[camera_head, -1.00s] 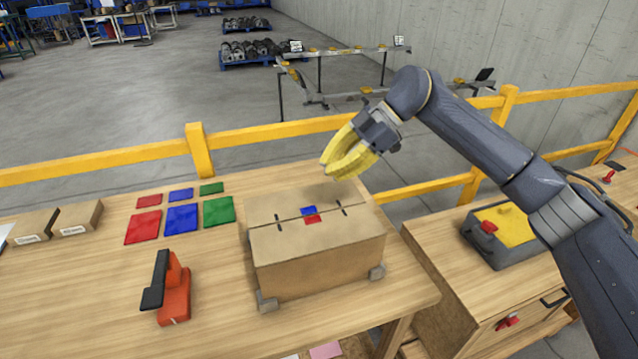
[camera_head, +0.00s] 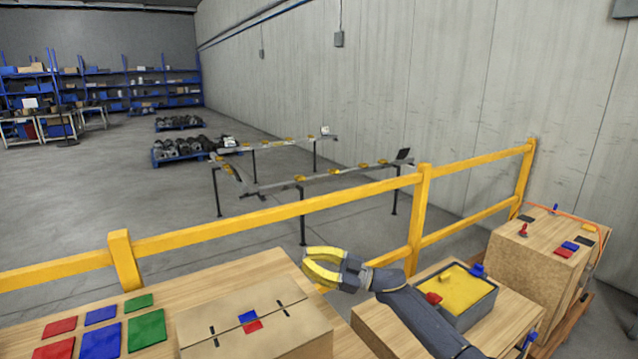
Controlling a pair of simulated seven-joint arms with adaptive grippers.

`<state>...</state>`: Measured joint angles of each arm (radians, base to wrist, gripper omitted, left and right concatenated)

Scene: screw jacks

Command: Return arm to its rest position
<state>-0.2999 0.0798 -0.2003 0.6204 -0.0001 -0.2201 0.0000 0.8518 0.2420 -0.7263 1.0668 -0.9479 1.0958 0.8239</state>
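My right gripper (camera_head: 321,267), with yellow fingers, is at the lower middle of the head view, just past the back right corner of the cardboard box. Its fingers are spread apart with nothing between them. My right arm (camera_head: 425,318) reaches in from the bottom right, passing in front of the right-hand workbench. My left gripper and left arm do not show.
The cardboard box (camera_head: 280,340) stands on the wooden table (camera_head: 215,273) beside red, blue and green squares (camera_head: 146,331). A yellow-filled grey container (camera_head: 468,292) is at right. A wooden cabinet (camera_head: 530,262) stands farther right. A yellow rail (camera_head: 270,213) runs behind.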

